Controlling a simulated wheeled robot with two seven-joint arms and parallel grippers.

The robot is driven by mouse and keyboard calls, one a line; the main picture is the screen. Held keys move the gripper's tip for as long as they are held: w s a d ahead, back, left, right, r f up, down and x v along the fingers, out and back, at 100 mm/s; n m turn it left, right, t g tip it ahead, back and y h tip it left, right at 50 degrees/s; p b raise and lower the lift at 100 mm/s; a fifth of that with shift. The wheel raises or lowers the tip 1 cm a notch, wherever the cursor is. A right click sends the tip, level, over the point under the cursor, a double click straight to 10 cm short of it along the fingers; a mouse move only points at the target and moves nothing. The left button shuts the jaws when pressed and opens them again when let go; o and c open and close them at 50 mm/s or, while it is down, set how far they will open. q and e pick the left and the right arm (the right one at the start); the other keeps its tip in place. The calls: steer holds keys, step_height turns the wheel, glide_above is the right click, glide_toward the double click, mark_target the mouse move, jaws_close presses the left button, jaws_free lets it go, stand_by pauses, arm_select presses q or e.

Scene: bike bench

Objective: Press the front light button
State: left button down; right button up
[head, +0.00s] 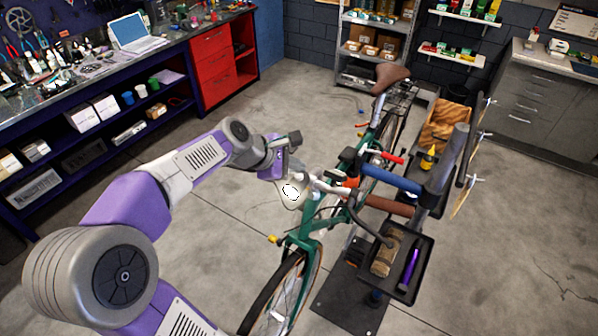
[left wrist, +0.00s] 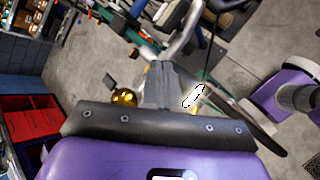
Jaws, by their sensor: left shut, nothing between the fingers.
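The green bicycle (head: 303,240) is held in a work stand, its front wheel toward me. A bright white oval with a dark outline, apparently the front light (head: 290,191), shows in front of the handlebar. A similar white oval shows in the left wrist view (left wrist: 194,96), just right of the fingers. I cannot make out a button on it. My left gripper (head: 280,169) is just above and left of the oval in the head view. Its fingers (left wrist: 165,78) are shut and empty. Whether they touch anything cannot be told. My right gripper is not in view.
The stand's blue clamp arm (head: 392,181) is right of the handlebar. A dark tray (head: 424,262) holds a brush-like block and a purple tool. A golden ball-shaped part (left wrist: 124,97) is left of the fingers. The floor left of the bicycle is clear.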

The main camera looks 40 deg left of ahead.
mark_target(296, 178)
arm_select(q)
steer(key=shift+r, duration=0.1)
step_height(296, 178, up, 6)
steer(key=p, duration=0.5)
steer(key=shift+p, duration=0.4)
stand_by(0.4)
